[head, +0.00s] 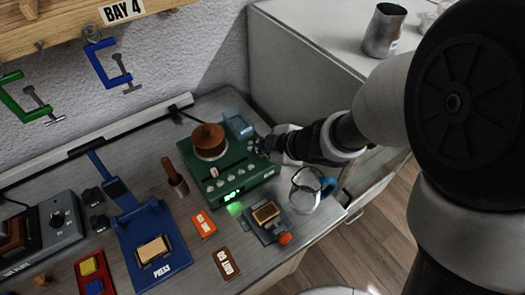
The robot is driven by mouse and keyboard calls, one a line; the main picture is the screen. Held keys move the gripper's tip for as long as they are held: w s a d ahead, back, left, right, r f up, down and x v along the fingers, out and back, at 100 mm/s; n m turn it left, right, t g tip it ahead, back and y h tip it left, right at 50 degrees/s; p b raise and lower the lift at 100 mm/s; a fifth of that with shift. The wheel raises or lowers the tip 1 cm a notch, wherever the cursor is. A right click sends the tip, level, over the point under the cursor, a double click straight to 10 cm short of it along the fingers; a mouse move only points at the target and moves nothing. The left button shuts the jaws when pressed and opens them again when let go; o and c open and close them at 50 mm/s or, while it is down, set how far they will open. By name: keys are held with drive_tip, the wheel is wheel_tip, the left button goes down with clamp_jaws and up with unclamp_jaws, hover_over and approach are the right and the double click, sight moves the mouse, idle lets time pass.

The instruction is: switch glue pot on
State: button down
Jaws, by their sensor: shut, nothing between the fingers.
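The glue pot is a green base unit (255,178) with a round copper-brown pot (209,139) on top, standing on the grey bench in the head view. Its front has a row of small pale knobs or switches (214,172) and a lit green display (233,194), too small to read surely. A green glow falls on the bench in front of it. My gripper (261,146) is at the right side of the green unit, near its back right edge. Its fingers are small and dark here and look shut and empty. I cannot tell whether they touch the unit.
A blue press (143,222) stands left. My arm comes from the right.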

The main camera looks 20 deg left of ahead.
sight(261, 155)
drive_tip(key=shift+r, duration=0.1)
drive_tip(key=shift+r+p, duration=0.75)
drive_tip(key=shift+p, duration=0.2)
wheel_tip(261, 155, up, 5)
drive_tip(key=p, duration=0.5)
idle(0.4)
